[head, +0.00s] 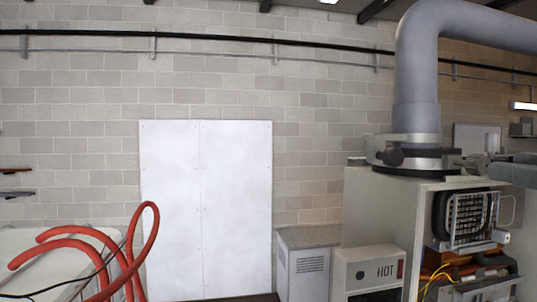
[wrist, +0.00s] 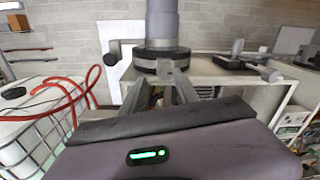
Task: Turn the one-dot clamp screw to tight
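A thick grey flue pipe (head: 417,75) rises from the top of the heater cabinet (head: 385,215). A clamp (head: 412,142) rings its foot, with a dark knob (head: 393,157) on the left side. In the wrist view the clamp band (wrist: 160,54) is straight ahead, with a small pale lug (wrist: 167,68) at its front. No dot marks can be read, so I cannot tell which screw is the one-dot one. My gripper (wrist: 161,80) points at the clamp's front. Its two fingers stand apart with a gap between them; contact with the lug cannot be told.
In the wrist view, loose tools (wrist: 236,58) lie on the cabinet top to the right of the clamp. Red hoses (head: 125,262) and a white tank (head: 40,250) stand at the left. A box marked HOT (head: 368,271) sits before the cabinet. Exposed coils (head: 470,220) show at the right.

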